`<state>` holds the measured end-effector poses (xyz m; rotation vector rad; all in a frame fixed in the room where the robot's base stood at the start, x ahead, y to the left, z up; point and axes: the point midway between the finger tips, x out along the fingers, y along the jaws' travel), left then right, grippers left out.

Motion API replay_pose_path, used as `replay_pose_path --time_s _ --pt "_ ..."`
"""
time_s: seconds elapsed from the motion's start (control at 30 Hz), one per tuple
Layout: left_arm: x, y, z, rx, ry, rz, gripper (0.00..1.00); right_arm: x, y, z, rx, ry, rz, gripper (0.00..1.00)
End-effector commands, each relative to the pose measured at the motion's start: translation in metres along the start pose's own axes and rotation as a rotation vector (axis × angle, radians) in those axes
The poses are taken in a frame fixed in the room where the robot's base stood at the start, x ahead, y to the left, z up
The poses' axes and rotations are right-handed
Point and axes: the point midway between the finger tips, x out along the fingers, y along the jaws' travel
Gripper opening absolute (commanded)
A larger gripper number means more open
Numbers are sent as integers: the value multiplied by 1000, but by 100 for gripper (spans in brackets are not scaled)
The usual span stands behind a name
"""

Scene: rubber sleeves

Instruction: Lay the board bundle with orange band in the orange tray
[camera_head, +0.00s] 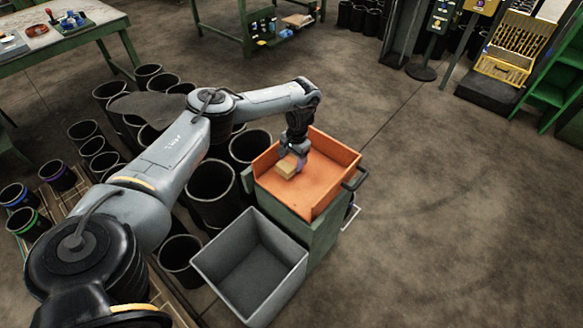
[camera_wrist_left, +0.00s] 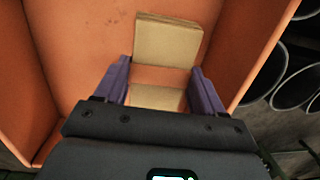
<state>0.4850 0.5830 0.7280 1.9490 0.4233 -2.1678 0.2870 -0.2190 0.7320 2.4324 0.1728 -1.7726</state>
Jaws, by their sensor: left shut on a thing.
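The board bundle (camera_head: 288,169) is a small tan block inside the orange tray (camera_head: 327,182), near its left side. In the left wrist view the bundle (camera_wrist_left: 167,42) shows its orange band (camera_wrist_left: 160,77) across the middle, between the purple fingers. My left gripper (camera_head: 293,160) reaches down from above and is shut on the bundle. The orange tray's floor (camera_wrist_left: 85,45) lies beneath it. I cannot tell whether the bundle touches the floor. My right gripper is not in view.
The tray sits on a green stand (camera_head: 318,230). An empty grey bin (camera_head: 250,266) stands in front of it. Several black rubber sleeves (camera_head: 211,190) crowd the left side. A green-legged table (camera_head: 60,36) is at the back left. The floor to the right is clear.

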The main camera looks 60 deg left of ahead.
Motion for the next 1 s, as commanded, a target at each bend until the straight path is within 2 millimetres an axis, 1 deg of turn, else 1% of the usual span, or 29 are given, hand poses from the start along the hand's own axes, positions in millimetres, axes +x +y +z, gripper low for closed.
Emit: replay_pose_path --time_s 0.17,0.43,0.83,0.87,1.0 --pt "8 -1 1 0 -2 1 18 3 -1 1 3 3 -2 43" --pt "40 2 -2 1 -1 1 18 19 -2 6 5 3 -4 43" --pt "43 2 -3 0 -2 1 18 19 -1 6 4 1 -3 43" --pt "43 2 -3 0 -2 1 71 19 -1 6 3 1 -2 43" --pt "43 2 -3 0 -1 1 92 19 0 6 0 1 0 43"
